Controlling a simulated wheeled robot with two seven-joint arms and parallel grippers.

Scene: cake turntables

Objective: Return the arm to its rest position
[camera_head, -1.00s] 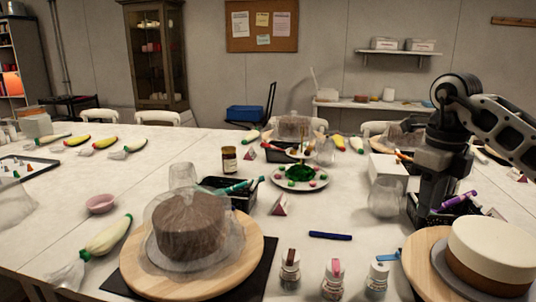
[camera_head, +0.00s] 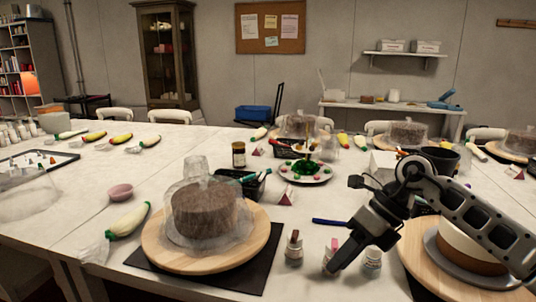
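My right arm comes in from the right edge, and its gripper (camera_head: 335,268) hangs down at an angle in front of the small bottles. I see it from the side, so I cannot tell whether the fingers are open or shut. It overlaps the middle bottle (camera_head: 331,246) in the view; whether they touch is unclear. Nothing clearly shows in its grasp. The forearm passes in front of the white-topped cake (camera_head: 465,250) on the right wooden turntable (camera_head: 415,268). My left gripper is not in view.
A brown cake (camera_head: 205,215) under a clear cover stands on the left wooden turntable (camera_head: 262,240). A blue marker (camera_head: 330,222) lies near my gripper. A tiered stand (camera_head: 303,175) and a black tray (camera_head: 250,190) stand farther back. The left-middle tabletop has free room.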

